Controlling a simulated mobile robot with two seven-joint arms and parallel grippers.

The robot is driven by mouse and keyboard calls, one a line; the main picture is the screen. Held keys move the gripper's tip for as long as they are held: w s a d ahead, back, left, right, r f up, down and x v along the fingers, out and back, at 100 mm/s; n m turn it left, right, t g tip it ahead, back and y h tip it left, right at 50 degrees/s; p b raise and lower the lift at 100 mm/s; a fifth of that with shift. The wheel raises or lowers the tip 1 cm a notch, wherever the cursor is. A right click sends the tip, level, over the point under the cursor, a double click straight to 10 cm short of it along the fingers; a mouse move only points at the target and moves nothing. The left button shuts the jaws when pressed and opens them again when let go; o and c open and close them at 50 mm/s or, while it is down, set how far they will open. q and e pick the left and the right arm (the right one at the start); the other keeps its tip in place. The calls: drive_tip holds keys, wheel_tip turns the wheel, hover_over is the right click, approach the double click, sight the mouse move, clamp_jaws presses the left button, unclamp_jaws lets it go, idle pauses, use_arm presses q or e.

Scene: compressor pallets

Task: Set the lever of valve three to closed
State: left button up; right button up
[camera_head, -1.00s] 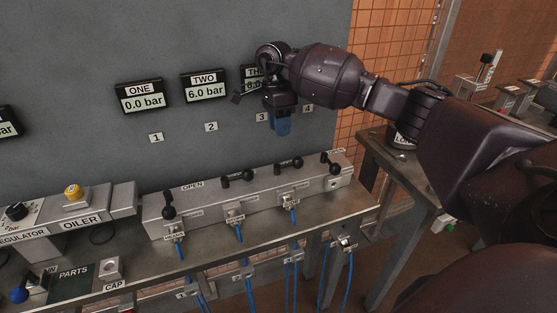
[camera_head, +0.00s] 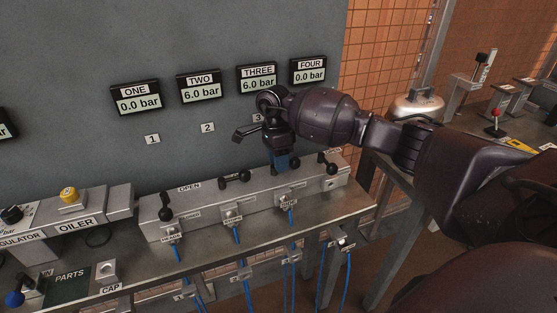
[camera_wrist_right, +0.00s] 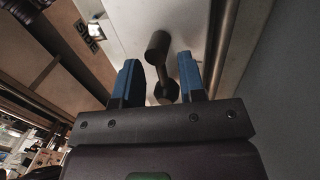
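The dark lever of valve three (camera_wrist_right: 187,70) is in the right wrist view, between and just beyond my blue fingertips. In the head view it is mostly hidden behind my right gripper (camera_head: 281,163), with a dark end (camera_head: 295,162) showing at the right. My right gripper is open, its fingers pointing down at the lever. I cannot tell whether they touch it. The gauge THREE (camera_head: 258,79) reads 6.0 bar. My left gripper is not in view.
The valve block (camera_head: 260,203) also carries lever one (camera_head: 165,207), lever two (camera_head: 235,178) and lever four (camera_head: 328,164), close to my right gripper. Blue hoses (camera_head: 237,235) hang in front. The oiler (camera_head: 80,215) stands left. The grey panel rises behind.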

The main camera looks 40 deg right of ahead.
drive_tip(key=shift+c, duration=0.3)
clamp_jaws()
